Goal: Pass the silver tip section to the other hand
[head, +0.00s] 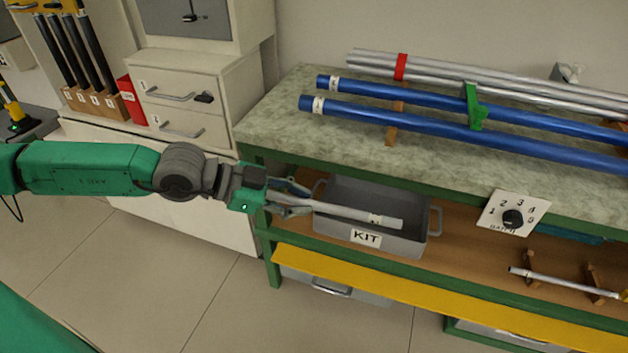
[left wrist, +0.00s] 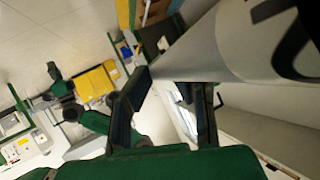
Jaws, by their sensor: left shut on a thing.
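The silver tip section (head: 345,212) is a pale grey rod with a small label near its far end. My left gripper (head: 296,199) is shut on its near end and holds it roughly level, pointing right, in front of the grey KIT bin (head: 433,232). In the left wrist view a large grey cylinder with a dark mark (left wrist: 232,45) fills the upper right, close to the fingers (left wrist: 174,86); the grip point itself is not clear there. My right gripper shows in neither view.
The bench top (head: 285,118) carries blue rods (head: 400,112) and silver rods (head: 440,75) on supports. A thin silver rod (head: 560,280) lies on wooden holders on the lower shelf. A yellow rail (head: 400,300) edges the shelf. The floor (head: 220,270) is clear.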

